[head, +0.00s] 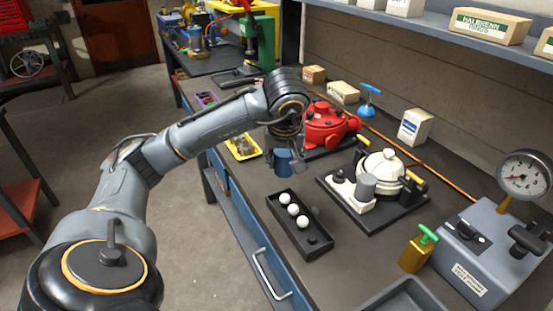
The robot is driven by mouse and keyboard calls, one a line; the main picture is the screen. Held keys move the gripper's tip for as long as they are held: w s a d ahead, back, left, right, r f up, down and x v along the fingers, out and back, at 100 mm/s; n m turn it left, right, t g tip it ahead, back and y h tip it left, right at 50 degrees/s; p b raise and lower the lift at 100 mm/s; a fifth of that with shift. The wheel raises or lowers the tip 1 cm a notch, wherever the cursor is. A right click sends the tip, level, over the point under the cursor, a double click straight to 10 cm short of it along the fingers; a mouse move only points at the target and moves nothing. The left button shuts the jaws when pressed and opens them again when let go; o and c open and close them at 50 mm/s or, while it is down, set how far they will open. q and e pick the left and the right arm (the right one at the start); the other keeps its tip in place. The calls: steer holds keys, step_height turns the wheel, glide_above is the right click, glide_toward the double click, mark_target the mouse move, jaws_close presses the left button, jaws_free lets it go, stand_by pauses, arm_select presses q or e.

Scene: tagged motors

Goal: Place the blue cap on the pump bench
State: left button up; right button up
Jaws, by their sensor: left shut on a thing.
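The blue cap (284,163) is a small dark-blue cylinder. My left gripper (283,150) is shut on it from above, its fingers partly hidden by its own wrist. The cap is above or at the dark top of the pump bench (262,188), near its front edge; I cannot tell whether it touches the top. It shows just left of the red pump (327,124) and behind the black tray (280,218). My right gripper is out of view.
A cream pump (381,165) stands on a dark plate to the right. The black tray holds white balls. A yellow tray (242,147) lies left of my gripper. A grey gauge box (485,258) and a green-handled brass valve (418,251) stand at the right.

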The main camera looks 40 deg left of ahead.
mark_target(285, 153)
arm_select(q)
steer(key=w+a+f, duration=0.2)
steer(key=w+a+f+p, duration=0.1)
steer(key=w+f, duration=0.1)
steer(key=w, duration=0.1)
steer(key=w+a+f+p, duration=0.1)
steer(key=w+a+f, duration=0.1)
steer(key=f, duration=0.1)
steer(key=shift+w+a, duration=0.2)
steer(key=shift+a, duration=0.15)
steer(key=shift+w+a+f, duration=0.25)
steer(key=shift+w+f, duration=0.05)
steer(key=shift+f, duration=0.3)
step_height(285, 153, down, 3)
steer(key=shift+r+p, duration=0.1)
steer(key=shift+p, duration=0.8)
steer(key=shift+w+f, duration=0.1)
steer(key=shift+f, duration=0.1)
steer(key=shift+f, duration=0.2)
steer(key=o, duration=1.1)
